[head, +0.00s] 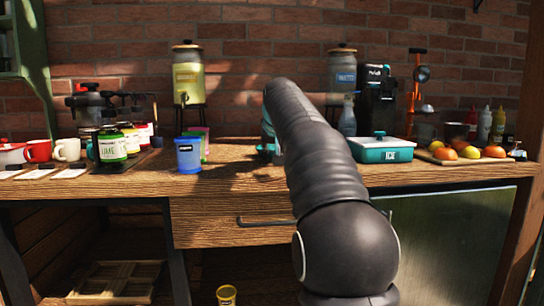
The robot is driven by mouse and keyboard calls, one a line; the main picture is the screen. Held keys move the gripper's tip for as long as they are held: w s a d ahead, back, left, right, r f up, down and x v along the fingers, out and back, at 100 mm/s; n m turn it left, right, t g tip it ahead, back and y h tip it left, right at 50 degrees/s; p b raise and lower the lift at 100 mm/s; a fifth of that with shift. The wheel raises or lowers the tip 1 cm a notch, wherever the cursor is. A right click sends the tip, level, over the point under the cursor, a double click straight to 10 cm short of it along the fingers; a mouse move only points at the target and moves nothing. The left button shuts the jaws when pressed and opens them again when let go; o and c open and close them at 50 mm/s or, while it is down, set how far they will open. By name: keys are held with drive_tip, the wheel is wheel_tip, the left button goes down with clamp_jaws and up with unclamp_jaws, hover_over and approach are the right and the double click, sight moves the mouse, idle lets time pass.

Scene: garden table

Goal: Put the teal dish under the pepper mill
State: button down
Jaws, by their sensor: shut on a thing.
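My dark arm reaches from the lower right up over the middle of the table, and its far end hides what lies behind it. My gripper is hidden behind the arm, so I cannot see its fingers or what is between them. A small teal piece, which may be the teal dish (265,149), shows at the left edge of the arm near the tabletop. Most of it is covered, and I cannot tell whether it is held or resting. I cannot make out a pepper mill.
A blue cup (188,155) stands left of the arm. A teal ICE box (382,148) and a board with fruit (445,162) are on the right. Jars (111,147) and mugs (67,149) crowd the left. The wooden table's (235,185) front strip is clear. Drink dispensers (187,75) stand behind.

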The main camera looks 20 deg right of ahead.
drive_tip(key=c, duration=1)
unclamp_jaws()
drive_tip(key=shift+s+r, duration=0.15)
drive_tip(key=shift+r, duration=0.1)
drive_tip(key=p+v, duration=0.1)
drive_tip(key=v, duration=1)
drive_tip(key=shift+s+a+r, duration=0.15)
drive_tip(key=shift+s, duration=0.1)
